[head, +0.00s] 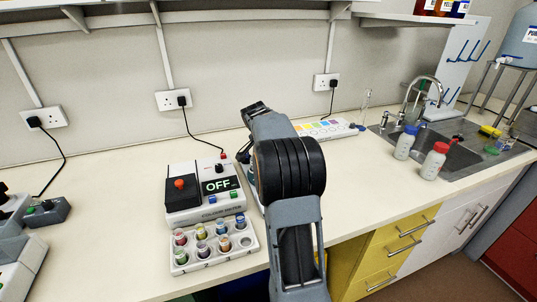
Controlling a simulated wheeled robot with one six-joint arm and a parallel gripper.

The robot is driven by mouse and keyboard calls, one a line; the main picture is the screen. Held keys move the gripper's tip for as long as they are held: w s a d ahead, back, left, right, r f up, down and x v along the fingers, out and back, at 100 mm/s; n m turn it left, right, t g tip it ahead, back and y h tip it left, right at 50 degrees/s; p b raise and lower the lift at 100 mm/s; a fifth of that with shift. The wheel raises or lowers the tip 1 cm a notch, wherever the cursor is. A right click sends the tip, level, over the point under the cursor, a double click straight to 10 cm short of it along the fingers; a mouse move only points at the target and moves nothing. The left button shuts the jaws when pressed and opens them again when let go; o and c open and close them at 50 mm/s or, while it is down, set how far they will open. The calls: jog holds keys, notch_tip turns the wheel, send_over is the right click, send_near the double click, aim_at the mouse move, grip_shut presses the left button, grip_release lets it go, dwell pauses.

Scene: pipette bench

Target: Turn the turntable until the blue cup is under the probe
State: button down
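No turntable, blue cup or probe can be made out in the head view. My arm rises through the middle and covers part of the bench behind it. A small part of a bluish-grey object shows at the arm's left edge, too hidden to name. My gripper cannot be seen. A colour meter (207,211) with a display reading OFF stands left of my arm. In front of it a white rack (248,254) holds several small vials with coloured caps, one of them blue.
A sink (455,155) with a tap is at the right. A red-capped bottle (434,162) and a blue-capped bottle (405,143) stand by it. A white strip with coloured patches (325,128) lies near the wall. Bench left of the meter is largely clear.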

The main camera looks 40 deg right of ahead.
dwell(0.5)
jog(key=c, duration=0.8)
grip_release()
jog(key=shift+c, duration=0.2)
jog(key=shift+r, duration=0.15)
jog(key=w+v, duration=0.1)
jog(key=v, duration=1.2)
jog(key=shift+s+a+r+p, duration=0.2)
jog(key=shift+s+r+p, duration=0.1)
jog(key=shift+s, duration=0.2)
